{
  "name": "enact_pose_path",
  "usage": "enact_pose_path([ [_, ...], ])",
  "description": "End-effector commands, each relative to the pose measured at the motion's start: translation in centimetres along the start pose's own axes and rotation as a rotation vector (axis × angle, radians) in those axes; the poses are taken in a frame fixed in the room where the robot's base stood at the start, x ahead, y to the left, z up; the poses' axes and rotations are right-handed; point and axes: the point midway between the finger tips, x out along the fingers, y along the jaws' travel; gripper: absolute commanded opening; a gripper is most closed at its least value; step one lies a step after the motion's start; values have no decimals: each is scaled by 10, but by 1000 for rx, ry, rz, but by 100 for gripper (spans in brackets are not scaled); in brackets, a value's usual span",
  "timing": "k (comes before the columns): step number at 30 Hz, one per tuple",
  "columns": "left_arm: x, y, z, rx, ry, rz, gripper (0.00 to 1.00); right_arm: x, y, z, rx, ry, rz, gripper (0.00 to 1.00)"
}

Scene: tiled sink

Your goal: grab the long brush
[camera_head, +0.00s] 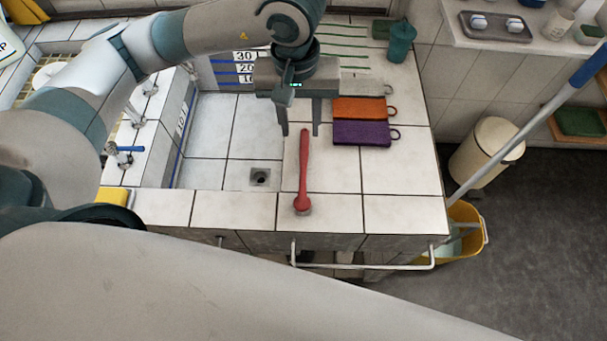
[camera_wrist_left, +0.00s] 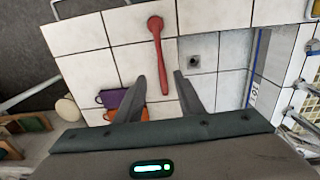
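The long brush (camera_head: 303,172) is red with a long thin handle and a round head. It lies on the white tiles beside the sink basin, its head toward the front edge of the counter. It also shows in the left wrist view (camera_wrist_left: 160,55). My left gripper (camera_head: 299,133) is above the far end of the handle with its fingers apart and nothing between them. In the left wrist view its two fingertips (camera_wrist_left: 160,74) stand on either side of the handle's line; I cannot tell the exact height gap. My right gripper is not in view.
A rail (camera_head: 365,266) runs along the counter front. A yellow bucket (camera_head: 466,232) stands right.

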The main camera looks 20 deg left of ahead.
Motion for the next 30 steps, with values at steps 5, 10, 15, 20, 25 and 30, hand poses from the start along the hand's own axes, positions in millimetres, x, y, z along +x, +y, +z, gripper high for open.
enact_pose_path([
  [5, 10, -1, 1, -2, -4, -3, 35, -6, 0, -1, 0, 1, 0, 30],
  [10, 32, -1, 1, -3, -5, -4, 35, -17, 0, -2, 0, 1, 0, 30],
  [15, 60, -1, 2, -3, -6, -3, 35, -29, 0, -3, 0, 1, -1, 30],
  [20, 87, -1, 2, -3, -6, -4, 35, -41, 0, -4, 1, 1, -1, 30],
  [25, 111, 0, 2, -2, -4, -2, 35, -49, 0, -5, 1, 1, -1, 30],
  [30, 120, 0, 1, 0, 0, 0, 35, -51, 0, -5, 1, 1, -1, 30],
])
